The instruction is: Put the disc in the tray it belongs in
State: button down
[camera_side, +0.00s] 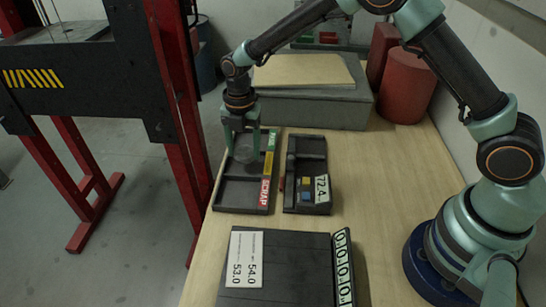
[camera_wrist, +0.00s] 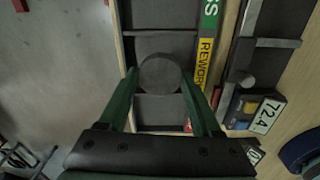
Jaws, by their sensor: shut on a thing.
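My gripper (camera_side: 243,150) is shut on a dark grey disc, seen clearly between the two green fingers in the wrist view (camera_wrist: 160,73). The disc is hard to make out in the side view. The black tray (camera_side: 240,195) has three compartments in a row, marked by a green label ending in SS, a yellow REWORK label (camera_wrist: 205,65) and a red SCRAP label (camera_side: 265,192). In the wrist view the disc overlaps the middle compartment, beside REWORK. The fingers hide part of the tray, and the disc's height above it is unclear.
A black measuring device (camera_side: 305,170) reading 72.4 lies right of the tray. A black box (camera_side: 290,270) in front carries a card (camera_side: 244,259) printed 54.0 and 53.0 and a row of zeros (camera_side: 343,268). A grey case (camera_side: 315,105) stands behind. Bare wood lies at right.

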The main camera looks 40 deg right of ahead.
aim_at(244, 152)
jog(key=shift+f, duration=1.45)
jog(key=shift+f, duration=0.2)
jog(key=shift+c, duration=1.8)
grip_release()
